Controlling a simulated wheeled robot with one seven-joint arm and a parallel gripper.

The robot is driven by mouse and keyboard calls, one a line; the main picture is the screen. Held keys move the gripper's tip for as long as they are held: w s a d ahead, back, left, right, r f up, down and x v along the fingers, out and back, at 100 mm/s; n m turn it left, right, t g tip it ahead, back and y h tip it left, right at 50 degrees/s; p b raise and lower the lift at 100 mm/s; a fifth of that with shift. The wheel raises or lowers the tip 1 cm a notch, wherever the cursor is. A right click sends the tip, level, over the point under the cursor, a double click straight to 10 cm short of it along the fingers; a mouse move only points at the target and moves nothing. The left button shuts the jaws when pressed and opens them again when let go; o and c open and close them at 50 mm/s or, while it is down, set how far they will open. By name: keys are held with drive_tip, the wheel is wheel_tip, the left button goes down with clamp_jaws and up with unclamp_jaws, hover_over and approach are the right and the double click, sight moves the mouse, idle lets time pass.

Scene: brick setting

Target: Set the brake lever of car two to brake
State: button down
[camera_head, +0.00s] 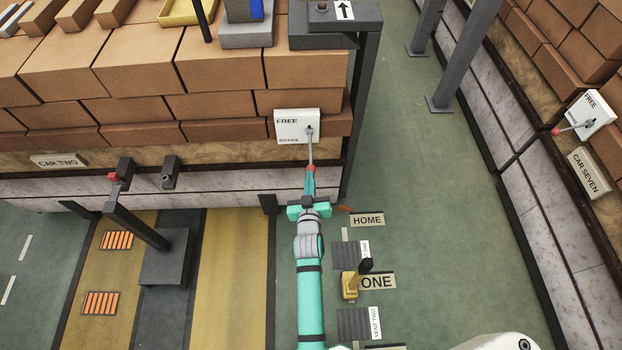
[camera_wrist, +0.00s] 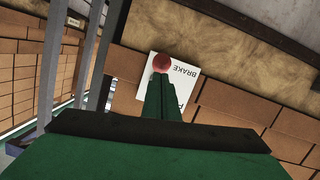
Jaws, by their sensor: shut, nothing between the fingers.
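The car two brake lever has a white plate (camera_head: 288,127) on the brick load's near right corner, with FREE at its upper left and small lettering below. The lever's rod (camera_head: 310,150) points down from the plate to a red knob (camera_head: 310,168). My gripper (camera_head: 309,176) is shut just below the knob, its fingers pointing up at it.
The CAR TWO sign (camera_head: 59,161) is on the left of the same car. A dark post (camera_head: 137,226) stands below it. Green floor lies between the cars.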

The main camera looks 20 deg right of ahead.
drive_tip(key=s+a+f, duration=0.2)
drive_tip(key=s+a, duration=0.2)
drive_tip(key=s, duration=0.5)
drive_tip(key=shift+s+f, duration=0.25)
drive_tip(key=shift+s, duration=0.05)
drive_tip(key=s+a+r+y, duration=0.1)
drive_tip(key=s+a+r, duration=0.1)
drive_tip(key=s+a, duration=0.5)
drive_tip(key=s+a+r+y, duration=0.2)
drive_tip(key=s+a+r, duration=0.1)
drive_tip(key=s, duration=0.8)
drive_tip(key=s+a+r+n+y, duration=0.1)
drive_tip(key=s+a+r+y, duration=0.1)
drive_tip(key=s+r, duration=0.9)
drive_tip(key=shift+s+a+n+t, duration=0.3)
drive_tip(key=shift+s+a+n, duration=0.1)
drive_tip(key=shift+s+a, duration=0.1)
